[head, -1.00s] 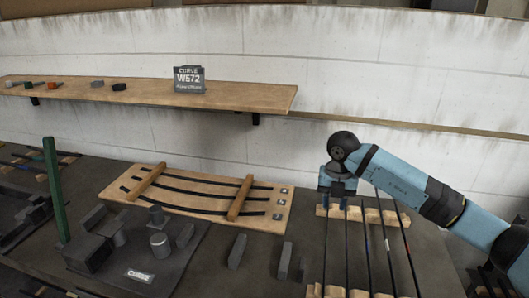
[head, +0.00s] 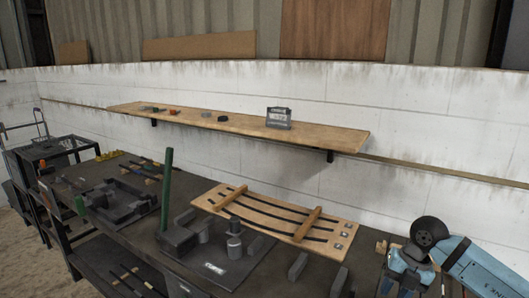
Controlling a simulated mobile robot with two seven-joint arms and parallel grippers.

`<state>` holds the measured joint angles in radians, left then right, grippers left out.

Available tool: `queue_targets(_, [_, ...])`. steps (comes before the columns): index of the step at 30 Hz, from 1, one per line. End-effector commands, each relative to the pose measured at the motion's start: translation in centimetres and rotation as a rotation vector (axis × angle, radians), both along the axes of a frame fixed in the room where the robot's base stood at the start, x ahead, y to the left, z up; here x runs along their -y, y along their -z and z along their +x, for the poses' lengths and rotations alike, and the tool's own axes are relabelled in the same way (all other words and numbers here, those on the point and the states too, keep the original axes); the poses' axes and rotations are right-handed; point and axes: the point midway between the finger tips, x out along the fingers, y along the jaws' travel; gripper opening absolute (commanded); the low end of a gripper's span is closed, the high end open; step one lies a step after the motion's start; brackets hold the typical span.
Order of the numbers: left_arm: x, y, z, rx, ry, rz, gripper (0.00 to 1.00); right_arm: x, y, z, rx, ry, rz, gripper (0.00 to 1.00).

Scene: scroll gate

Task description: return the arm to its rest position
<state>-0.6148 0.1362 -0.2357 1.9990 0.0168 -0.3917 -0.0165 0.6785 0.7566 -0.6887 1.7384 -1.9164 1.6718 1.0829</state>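My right arm (head: 462,262) comes in at the lower right corner, blue with a dark round wrist joint. My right gripper (head: 402,285) hangs below that wrist at the bottom edge, over the wooden rack (head: 383,247); its fingertips are too cut off and small to tell whether they are open or shut. My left gripper and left arm do not show.
A dark workbench (head: 130,170) carries a wooden board with dark curved strips (head: 270,215), a grey fixture with a green post (head: 166,190) and several grey blocks. A wooden shelf (head: 235,120) with a sign (head: 278,117) runs along the wall. A black cart (head: 60,152) stands left.

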Motion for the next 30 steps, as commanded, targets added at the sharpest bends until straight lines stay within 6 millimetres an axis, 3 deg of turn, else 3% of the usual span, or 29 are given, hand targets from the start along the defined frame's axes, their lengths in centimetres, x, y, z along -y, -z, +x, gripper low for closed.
queue_targets(5, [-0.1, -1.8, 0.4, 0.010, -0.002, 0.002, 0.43, -8.8, 1.6, -3.8, -0.012, -0.105, 0.424, 0.35])
queue_targets(9, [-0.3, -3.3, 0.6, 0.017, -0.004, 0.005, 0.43, -15.8, 0.4, -7.4, 0.009, -0.068, 0.876, 0.35])
queue_targets(13, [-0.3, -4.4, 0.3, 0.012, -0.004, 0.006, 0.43, -19.2, -2.0, -9.4, 0.056, 0.141, 1.278, 0.35])
queue_targets(17, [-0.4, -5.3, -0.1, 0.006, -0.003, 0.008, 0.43, -19.0, -2.9, -9.9, 0.105, 0.508, 1.556, 0.35])
queue_targets(20, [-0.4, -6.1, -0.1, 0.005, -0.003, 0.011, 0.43, -17.2, -1.5, -10.4, 0.123, 0.867, 1.652, 0.35])
queue_targets(23, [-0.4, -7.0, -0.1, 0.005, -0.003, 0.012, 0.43, -14.7, 1.8, -12.0, 0.108, 1.256, 1.632, 0.35])
queue_targets(27, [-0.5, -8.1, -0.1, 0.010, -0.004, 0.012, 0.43, -12.0, 7.9, -16.7, 0.011, 1.739, 1.447, 0.35])
queue_targets(30, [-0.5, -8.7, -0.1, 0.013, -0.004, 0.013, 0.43, -11.1, 11.3, -20.7, -0.083, 1.964, 1.286, 0.35])
